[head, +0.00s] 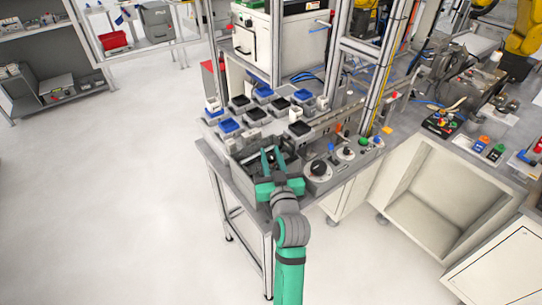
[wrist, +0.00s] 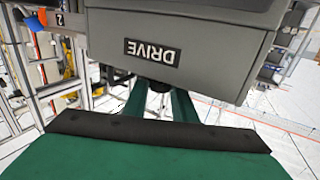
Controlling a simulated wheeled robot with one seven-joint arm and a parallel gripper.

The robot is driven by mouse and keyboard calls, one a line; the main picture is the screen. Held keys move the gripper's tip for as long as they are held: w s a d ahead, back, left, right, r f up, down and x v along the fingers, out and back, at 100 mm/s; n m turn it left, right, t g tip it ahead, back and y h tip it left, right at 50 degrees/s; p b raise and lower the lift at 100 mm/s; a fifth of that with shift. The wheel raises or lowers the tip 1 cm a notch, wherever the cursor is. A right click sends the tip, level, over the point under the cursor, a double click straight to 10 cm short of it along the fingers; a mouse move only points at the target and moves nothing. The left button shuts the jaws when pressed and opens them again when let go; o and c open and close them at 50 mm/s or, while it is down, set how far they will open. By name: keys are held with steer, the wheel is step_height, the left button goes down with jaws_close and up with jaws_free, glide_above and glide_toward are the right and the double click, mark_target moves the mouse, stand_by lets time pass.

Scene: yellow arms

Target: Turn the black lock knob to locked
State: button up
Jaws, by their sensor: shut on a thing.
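My gripper (head: 272,158) reaches over a grey box at the left front of the workbench in the head view. In the wrist view, its two green fingers (wrist: 160,101) close around a small black knob (wrist: 160,86) at the edge of a grey housing (wrist: 210,50). The housing has a black label reading DRIVE, upside down in this view. The gripper is shut on the knob. The fingers and housing hide most of the knob, so its pointer and setting cannot be told.
Right of my gripper is a control panel with a large black rotary knob (head: 319,168) and small coloured buttons. Blue and black trays (head: 264,91) stand behind. A metal frame post (head: 338,50) rises behind the bench. The floor (head: 130,190) at left is clear.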

steer(key=shift+d+f+n+y, duration=0.1)
steer(key=shift+n+y, duration=0.2)
steer(key=shift+y, duration=0.3)
steer(key=shift+n+g+y, duration=0.6)
steer(key=shift+n+y, duration=0.5)
steer(key=shift+y, duration=0.4)
steer(key=o, duration=1)
steer(key=shift+o, duration=0.2)
steer(key=shift+s, duration=0.1)
steer(key=v, duration=1)
steer(key=shift+s, duration=0.25)
